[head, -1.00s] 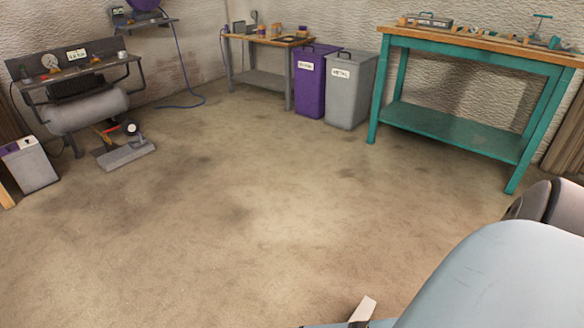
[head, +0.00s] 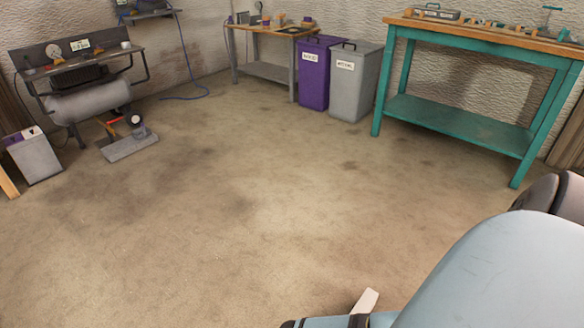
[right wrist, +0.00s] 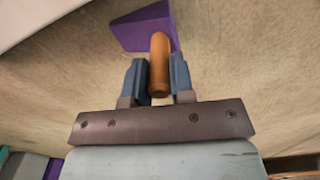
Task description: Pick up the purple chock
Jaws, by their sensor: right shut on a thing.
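The purple chock (right wrist: 140,28) shows in the right wrist view, a wedge-like purple block just beyond my fingertips. A brown round handle (right wrist: 159,65) runs back from it between the fingers and appears joined to it. My right gripper (right wrist: 159,72) is shut on this handle, one blue-grey finger on each side. In the head view the chock cannot be made out, and my left gripper is not in view.
In the head view, a teal workbench (head: 458,115) stands at the right. Purple (head: 313,80) and grey (head: 352,90) bins stand beside it. A small wooden table (head: 268,32) is at the back, a compressor stand (head: 90,95) at the left. The middle floor is clear.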

